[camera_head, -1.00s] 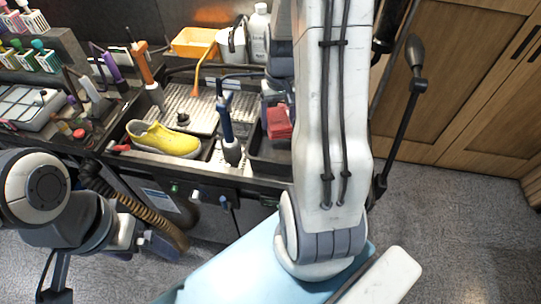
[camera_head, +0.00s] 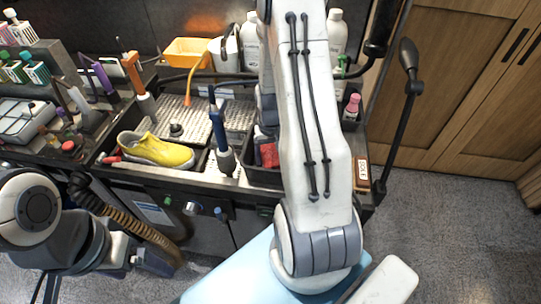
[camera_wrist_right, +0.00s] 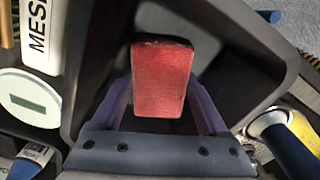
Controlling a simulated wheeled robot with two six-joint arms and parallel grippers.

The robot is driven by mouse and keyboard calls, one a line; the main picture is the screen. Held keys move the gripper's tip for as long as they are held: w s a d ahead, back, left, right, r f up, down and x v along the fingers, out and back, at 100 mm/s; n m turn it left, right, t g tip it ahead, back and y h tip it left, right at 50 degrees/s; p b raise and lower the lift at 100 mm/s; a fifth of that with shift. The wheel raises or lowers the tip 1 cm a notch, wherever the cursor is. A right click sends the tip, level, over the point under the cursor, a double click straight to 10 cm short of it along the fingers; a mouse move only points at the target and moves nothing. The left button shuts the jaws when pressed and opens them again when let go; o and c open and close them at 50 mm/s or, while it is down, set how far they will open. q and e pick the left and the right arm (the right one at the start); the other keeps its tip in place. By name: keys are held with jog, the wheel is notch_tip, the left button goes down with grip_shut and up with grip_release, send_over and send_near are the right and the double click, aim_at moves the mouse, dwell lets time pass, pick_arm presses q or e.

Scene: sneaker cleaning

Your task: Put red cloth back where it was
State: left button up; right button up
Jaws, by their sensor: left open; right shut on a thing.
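The red cloth (camera_wrist_right: 162,72) is a folded red block between the two fingers of my right gripper (camera_wrist_right: 161,95), which is shut on it. It is over or inside a black tray compartment (camera_wrist_right: 235,65); I cannot tell whether it touches the bottom. In the head view the cloth (camera_head: 268,155) shows beside my right arm, at the black tray (camera_head: 262,178); the right fingers are hidden there. My left gripper (camera_head: 155,262) is low at the left, in front of the bench and away from the cloth; its fingers are hard to make out.
A yellow shoe (camera_head: 157,149) lies in the sink area left of the tray. An upright blue-handled brush (camera_head: 222,135) stands between them. White bottles (camera_head: 333,38) and a pink-capped bottle (camera_head: 352,106) stand behind and right of my arm. A lamp-like pole (camera_head: 400,110) rises at the right.

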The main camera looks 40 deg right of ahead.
aim_at(270, 155)
jog(key=shift+f, duration=0.3)
jog(key=shift+f, duration=0.15)
jog(key=o, duration=1.3)
jog(key=shift+o, duration=0.2)
jog(key=shift+r, duration=0.55)
notch_tip(270, 155, up, 11)
jog(key=b, duration=0.1)
jog(key=shift+r+b, duration=0.15)
jog(key=shift+b, duration=0.15)
